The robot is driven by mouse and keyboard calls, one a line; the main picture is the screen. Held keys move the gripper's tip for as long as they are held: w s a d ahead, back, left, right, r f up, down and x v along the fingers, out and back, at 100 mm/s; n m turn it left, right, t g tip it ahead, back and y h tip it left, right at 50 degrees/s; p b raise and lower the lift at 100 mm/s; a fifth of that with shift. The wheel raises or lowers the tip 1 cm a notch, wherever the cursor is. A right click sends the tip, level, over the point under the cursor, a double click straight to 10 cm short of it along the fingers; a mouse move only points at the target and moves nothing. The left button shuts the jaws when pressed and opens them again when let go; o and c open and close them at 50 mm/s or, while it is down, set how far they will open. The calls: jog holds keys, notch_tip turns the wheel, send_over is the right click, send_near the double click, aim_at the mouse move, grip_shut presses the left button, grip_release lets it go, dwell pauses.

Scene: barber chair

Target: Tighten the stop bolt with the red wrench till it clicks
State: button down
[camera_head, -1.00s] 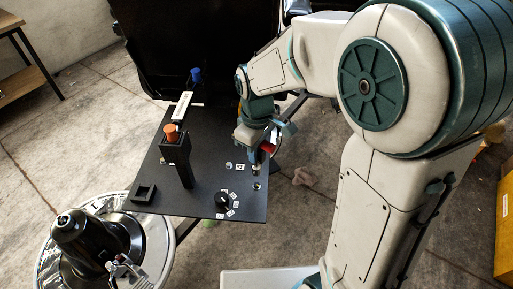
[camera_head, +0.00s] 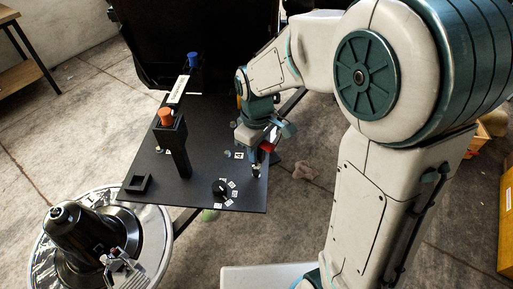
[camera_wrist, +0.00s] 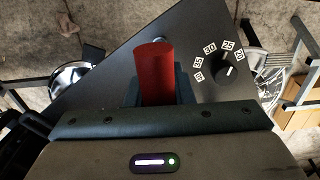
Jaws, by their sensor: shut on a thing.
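My gripper (camera_head: 266,142) is shut on the red wrench (camera_wrist: 153,75), whose red handle fills the middle of the wrist view. The wrench's red part also shows between the fingers in the head view (camera_head: 267,147). Its lower end points down at the right edge of the black board (camera_head: 200,195), at or just above the spot where a small silver bolt showed.
An orange-topped tool (camera_head: 167,117) stands in a black holder on the board. A blue-topped tool (camera_head: 193,58) stands farther back. A small empty black square socket (camera_head: 139,184) is at the front left. A round metal chair base (camera_head: 152,240) lies below.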

jog(key=shift+f+b, duration=0.6)
jog(key=shift+f, duration=0.1)
dwell(0.5)
dwell(0.3)
jog(key=m, duration=0.4)
jog(key=shift+m, duration=0.3)
jog(key=shift+m, duration=0.5)
jog(key=m, duration=0.3)
jog(key=shift+m, duration=0.3)
